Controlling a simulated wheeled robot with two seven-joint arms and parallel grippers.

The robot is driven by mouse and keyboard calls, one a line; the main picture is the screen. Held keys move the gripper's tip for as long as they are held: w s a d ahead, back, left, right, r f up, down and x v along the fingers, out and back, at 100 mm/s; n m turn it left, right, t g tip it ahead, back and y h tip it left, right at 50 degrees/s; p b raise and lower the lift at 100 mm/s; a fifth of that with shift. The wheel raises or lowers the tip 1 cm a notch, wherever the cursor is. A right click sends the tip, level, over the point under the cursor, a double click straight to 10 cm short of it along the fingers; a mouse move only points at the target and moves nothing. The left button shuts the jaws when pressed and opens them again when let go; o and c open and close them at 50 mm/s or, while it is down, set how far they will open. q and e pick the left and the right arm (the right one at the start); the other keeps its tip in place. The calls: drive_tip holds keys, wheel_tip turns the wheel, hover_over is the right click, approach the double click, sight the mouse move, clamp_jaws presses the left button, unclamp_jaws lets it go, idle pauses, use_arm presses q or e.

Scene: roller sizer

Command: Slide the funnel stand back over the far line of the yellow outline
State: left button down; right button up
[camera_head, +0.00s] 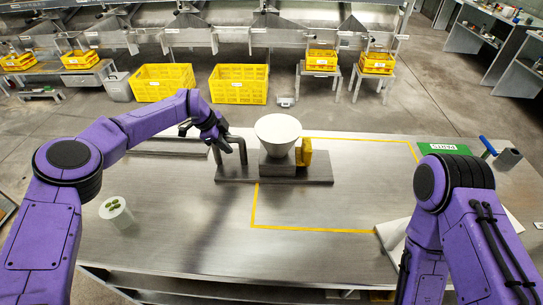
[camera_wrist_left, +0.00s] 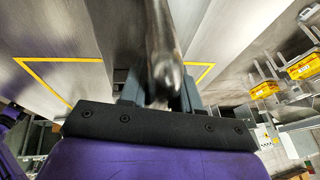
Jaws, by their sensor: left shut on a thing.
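The funnel stand (camera_head: 318,181) is a dark grey base with a wide white funnel (camera_head: 278,128), a yellow part (camera_head: 305,152) on its right and a bent bar handle (camera_head: 242,150) on its left. It lies across the far left corner of the yellow outline (camera_head: 315,231), covering part of the left and far lines. My left gripper (camera_head: 224,143) is shut on the handle. In the left wrist view the dark rounded bar (camera_wrist_left: 162,55) sits between the fingers, with yellow lines on both sides. My right gripper is out of view; only its arm shows at the right.
A white cup with green pieces (camera_head: 115,211) stands at the left of the metal table (camera_head: 180,250). A green sign (camera_head: 443,149) and a grey cylinder (camera_head: 507,159) are at the far right. Yellow crates (camera_head: 238,84) stand beyond the table's far edge. The outline's middle is clear.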

use_arm(q)
drive_tip(key=shift+s+r+p, duration=0.2)
drive_tip(key=shift+s+p, duration=0.2)
drive_tip(key=shift+s, duration=0.1)
drive_tip(key=shift+s+a+p, duration=0.1)
drive_tip(key=shift+s+p, duration=0.75)
drive_tip(key=shift+s, duration=0.7)
drive_tip(key=s+p, duration=0.7)
drive_tip(key=s, duration=1.1)
drive_tip(key=shift+s+a, duration=0.15)
drive_tip(key=shift+a, duration=0.1)
drive_tip(key=c, duration=0.7)
unclamp_jaws()
drive_tip(key=shift+f, duration=0.1)
